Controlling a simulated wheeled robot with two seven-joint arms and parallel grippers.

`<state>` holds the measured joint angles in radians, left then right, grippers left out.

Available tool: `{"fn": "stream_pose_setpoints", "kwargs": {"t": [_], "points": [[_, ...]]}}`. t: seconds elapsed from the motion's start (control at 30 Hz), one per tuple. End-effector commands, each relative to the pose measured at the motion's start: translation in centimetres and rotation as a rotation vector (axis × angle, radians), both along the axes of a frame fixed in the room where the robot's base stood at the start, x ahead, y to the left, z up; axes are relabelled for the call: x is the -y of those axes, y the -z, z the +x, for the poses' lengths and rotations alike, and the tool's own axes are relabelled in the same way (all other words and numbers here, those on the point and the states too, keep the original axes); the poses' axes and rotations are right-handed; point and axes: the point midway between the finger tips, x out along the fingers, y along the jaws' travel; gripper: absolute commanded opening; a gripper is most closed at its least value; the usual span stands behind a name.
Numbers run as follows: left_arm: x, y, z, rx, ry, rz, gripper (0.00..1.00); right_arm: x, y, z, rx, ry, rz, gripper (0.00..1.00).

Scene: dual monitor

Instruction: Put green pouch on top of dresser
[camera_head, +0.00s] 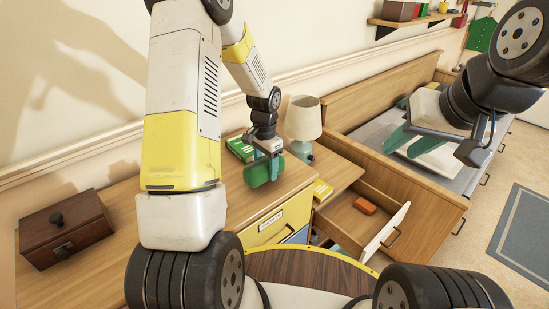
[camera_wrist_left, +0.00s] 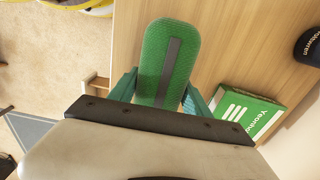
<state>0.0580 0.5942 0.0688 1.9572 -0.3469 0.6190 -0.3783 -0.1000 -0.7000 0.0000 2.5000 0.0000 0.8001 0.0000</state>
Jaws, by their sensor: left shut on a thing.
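In the left wrist view the pouch (camera_wrist_left: 155,55), with a dark stripe, sits between the two teal fingers (camera_wrist_left: 158,95).
A green box (camera_head: 241,149) lies behind the pouch, and a lamp (camera_head: 303,118) stands right of it. A dark wooden box (camera_head: 65,230) is at the far left. A drawer (camera_head: 352,222) holding an orange block (camera_head: 365,206) is pulled out. The dresser's middle is partly hidden by my arm.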

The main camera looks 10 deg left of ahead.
Motion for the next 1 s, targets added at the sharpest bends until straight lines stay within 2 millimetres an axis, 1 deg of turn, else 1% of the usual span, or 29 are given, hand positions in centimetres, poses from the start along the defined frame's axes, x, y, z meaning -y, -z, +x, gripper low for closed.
{"fn": "stream_pose_setpoints", "kwargs": {"t": [0.03, 0.13, 0.47, 0.5, 0.6, 0.9, 1.0], "points": [[0.0, 0.9, -0.1, -0.005, 0.000, 0.000, 0.09, 0.0, 0.0, 0.0, 0.000, 0.000, 0.000, 0.32], [0.1, 1.8, -0.1, -0.003, -0.001, 0.000, 0.09, 0.0, 0.0, 0.0, 0.000, 0.000, 0.000, 0.32], [0.0, 2.1, -0.1, -0.001, -0.001, 0.000, 0.09, 0.0, 0.0, 0.0, 0.000, 0.000, 0.000, 0.32], [0.0, 2.1, -0.1, -0.001, -0.001, 0.000, 0.60, 0.0, 0.0, 0.0, 0.000, 0.000, 0.000, 0.32], [0.0, 2.1, -0.1, -0.001, -0.001, 0.001, 0.78, 0.0, 0.0, 0.0, 0.000, 0.000, 0.000, 0.32], [0.0, 2.0, -0.1, -0.001, -0.001, 0.001, 0.78, 0.0, 0.0, 0.0, 0.000, 0.000, 0.000, 0.32], [0.0, 1.4, 0.0, 0.001, -0.001, 0.000, 0.78, 0.0, 0.0, 0.0, 0.000, 0.000, 0.000, 0.32]]}}
